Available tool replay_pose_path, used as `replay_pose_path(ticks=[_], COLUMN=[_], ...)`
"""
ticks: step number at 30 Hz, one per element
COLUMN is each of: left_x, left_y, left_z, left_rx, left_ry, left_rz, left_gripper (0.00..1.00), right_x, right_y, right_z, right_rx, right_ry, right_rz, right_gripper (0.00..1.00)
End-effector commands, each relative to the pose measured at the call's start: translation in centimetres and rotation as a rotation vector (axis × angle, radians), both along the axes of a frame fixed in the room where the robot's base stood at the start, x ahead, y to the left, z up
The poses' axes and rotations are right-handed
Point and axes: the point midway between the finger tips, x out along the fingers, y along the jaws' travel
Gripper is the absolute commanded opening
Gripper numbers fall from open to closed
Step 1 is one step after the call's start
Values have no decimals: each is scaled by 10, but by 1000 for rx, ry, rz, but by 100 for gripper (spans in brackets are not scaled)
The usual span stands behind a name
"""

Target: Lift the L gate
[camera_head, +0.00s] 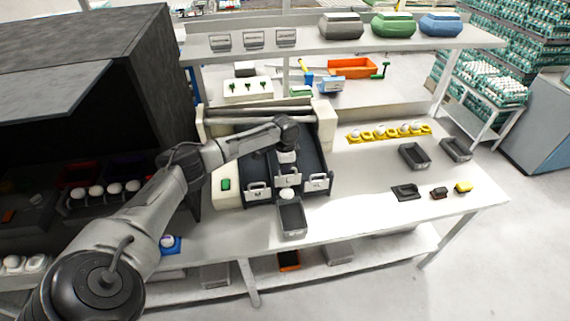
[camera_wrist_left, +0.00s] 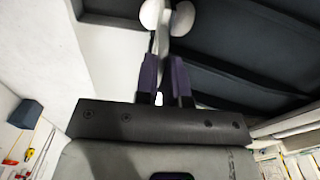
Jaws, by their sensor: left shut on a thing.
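The sorting machine has three dark sloping lanes, each with a white gate at its front end. The middle one, the L gate (camera_head: 286,187), has my left gripper (camera_head: 287,171) at its top from above. In the left wrist view, the two purple fingers of my left gripper (camera_wrist_left: 164,80) are closed on a thin pale upright piece (camera_wrist_left: 163,45) of the gate. White eggs (camera_wrist_left: 155,13) show just beyond the fingertips. In the head view one egg (camera_head: 287,194) shows in front of the gate, at the back end of a grey tray (camera_head: 292,232). My right gripper is not in view.
Gates stand on either side, the left gate (camera_head: 257,191) and the XL gate (camera_head: 318,183). A yellow egg holder (camera_head: 382,134) and dark trays (camera_head: 414,156) lie on the table's right. A shelf (camera_head: 330,46) runs above the back.

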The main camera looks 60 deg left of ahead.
Motion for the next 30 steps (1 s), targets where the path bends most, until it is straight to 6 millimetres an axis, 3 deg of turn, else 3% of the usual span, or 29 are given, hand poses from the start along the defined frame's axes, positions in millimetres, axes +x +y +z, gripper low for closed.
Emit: replay_pose_path(ticks=[10, 11, 18, 26, 30], left_x=[0, 0, 0, 0, 0], left_y=[-1, 0, 0, 0, 0], left_z=[2, 2, 2, 3, 14], left_rx=[-1, -1, -1, 0, 0], left_ry=[-1, -1, -1, -1, -2], left_rz=[0, 0, 0, 0, 0], left_gripper=[0, 12, 35, 36, 36], right_x=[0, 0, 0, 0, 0], right_y=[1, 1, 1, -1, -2], right_z=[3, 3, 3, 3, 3], right_rx=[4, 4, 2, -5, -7], right_ry=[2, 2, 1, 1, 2], right_rz=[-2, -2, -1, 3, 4], right_gripper=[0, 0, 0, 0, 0])
